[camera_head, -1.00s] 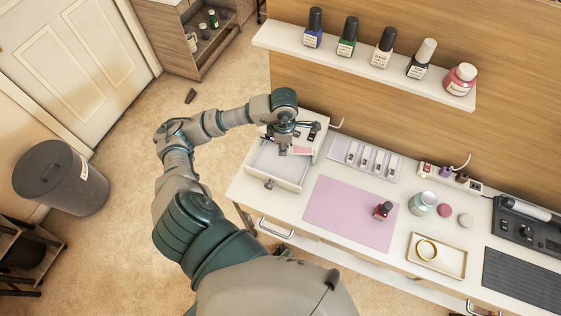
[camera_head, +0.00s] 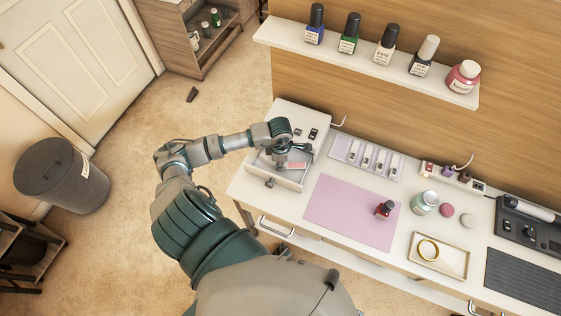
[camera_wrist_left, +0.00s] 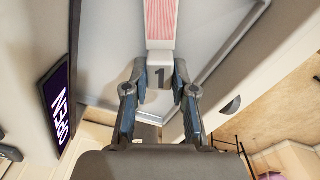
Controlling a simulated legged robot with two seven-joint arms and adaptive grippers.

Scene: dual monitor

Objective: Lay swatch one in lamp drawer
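Swatch one is a narrow strip with a pink face and a white tab marked "1". It shows in the left wrist view (camera_wrist_left: 160,35) and in the head view (camera_head: 297,165). My left gripper (camera_wrist_left: 160,72) has its fingertips on both sides of the white tab, seemingly shut on it. In the head view my left gripper (camera_head: 284,161) is low over the open lamp drawer (camera_head: 290,183), with the swatch inside the drawer's outline. Whether the swatch touches the drawer floor is unclear. My right gripper is not in view.
Behind the drawer stands a white lamp unit (camera_head: 292,115) with small switches. A swatch rack (camera_head: 366,159) is to its right. A pink mat (camera_head: 345,212) holds a red polish bottle (camera_head: 384,209). A shelf (camera_head: 365,63) with several bottles hangs above.

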